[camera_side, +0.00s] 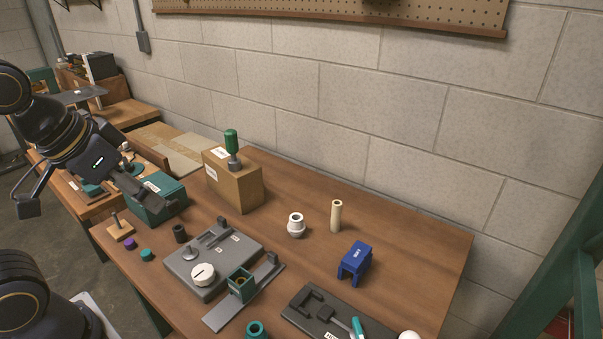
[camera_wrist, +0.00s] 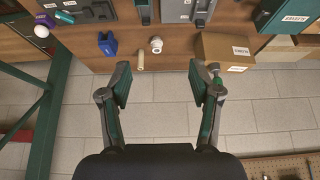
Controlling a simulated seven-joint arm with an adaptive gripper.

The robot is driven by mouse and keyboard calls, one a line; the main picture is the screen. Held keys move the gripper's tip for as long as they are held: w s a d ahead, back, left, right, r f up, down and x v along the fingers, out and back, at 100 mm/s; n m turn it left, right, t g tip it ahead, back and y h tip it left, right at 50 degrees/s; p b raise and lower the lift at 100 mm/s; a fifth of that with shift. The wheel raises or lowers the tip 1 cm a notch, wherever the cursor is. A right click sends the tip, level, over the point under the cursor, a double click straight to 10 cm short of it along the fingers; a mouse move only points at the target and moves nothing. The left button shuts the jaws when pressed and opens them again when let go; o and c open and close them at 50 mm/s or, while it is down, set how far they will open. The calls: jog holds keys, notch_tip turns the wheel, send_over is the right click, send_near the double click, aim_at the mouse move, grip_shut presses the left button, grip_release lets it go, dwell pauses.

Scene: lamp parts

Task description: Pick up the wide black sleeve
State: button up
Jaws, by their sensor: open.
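The wide black sleeve (camera_side: 179,234) is a short dark cylinder standing upright on the brown table, left of the grey fixture plate. I cannot make it out in the wrist view. My gripper (camera_side: 90,203) is at the left of the side view, above and left of the sleeve and apart from it. In the wrist view my gripper (camera_wrist: 160,80) has its two fingers wide apart with nothing between them.
Close to the sleeve are a teal cap (camera_side: 147,255), a purple cap (camera_side: 130,243), a wooden peg base (camera_side: 120,231) and the grey fixture (camera_side: 215,255). A teal box (camera_side: 160,205) and cardboard box (camera_side: 234,185) stand behind. A blue part (camera_side: 355,262) is at right.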

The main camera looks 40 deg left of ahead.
notch_tip(320, 180, up, 3)
jog(key=w, duration=0.3)
jog(key=n+g, duration=0.5)
jog(key=g, duration=0.1)
send_over(178, 228)
notch_tip(178, 228, down, 18)
jog(key=f, duration=0.9)
jog(key=shift+a+f, duration=0.35)
jog(key=shift+d+f, duration=0.15)
jog(key=shift+f, duration=1.45)
jog(key=shift+d+f, duration=0.15)
jog(key=shift+f, duration=1.4)
